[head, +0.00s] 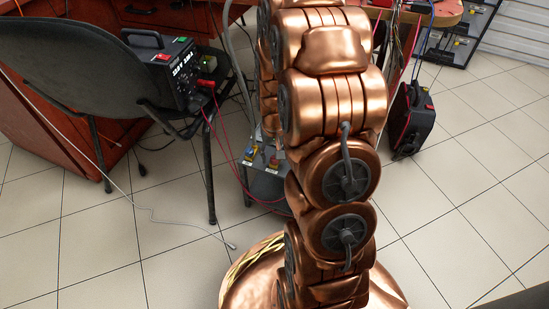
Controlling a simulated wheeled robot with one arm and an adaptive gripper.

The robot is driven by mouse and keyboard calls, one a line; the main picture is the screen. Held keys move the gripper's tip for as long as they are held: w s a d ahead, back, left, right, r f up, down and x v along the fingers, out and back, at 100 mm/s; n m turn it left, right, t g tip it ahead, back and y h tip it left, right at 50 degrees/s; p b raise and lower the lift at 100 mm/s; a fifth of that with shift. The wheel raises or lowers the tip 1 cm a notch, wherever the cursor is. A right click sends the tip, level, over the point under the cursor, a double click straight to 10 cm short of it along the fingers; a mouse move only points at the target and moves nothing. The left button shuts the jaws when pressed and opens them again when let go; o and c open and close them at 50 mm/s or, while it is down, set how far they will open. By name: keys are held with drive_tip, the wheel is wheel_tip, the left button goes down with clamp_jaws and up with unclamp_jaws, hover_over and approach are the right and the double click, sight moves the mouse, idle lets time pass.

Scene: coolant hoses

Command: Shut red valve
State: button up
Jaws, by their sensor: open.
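A small red part (273,163), which looks like the red valve, sits on a low grey cart (268,187), just left of my copper arm. A small blue part (249,152) stands to its left. Both have pale labels below them. They are too small to tell which way the red handle points or whether it is open or shut. My arm runs down the middle of the view and hides the cart's right side. My gripper is not in this view.
A dark chair (75,60) at the left bears a black device (165,70) with red cables. A thin grey cable (150,212) lies on the tiled floor. A black case (409,120) stands at the right. Tiles at lower left and right are clear.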

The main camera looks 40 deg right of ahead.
drive_tip(key=shift+f, duration=0.25)
drive_tip(key=shift+c, duration=0.3)
clamp_jaws()
drive_tip(key=shift+r, duration=0.1)
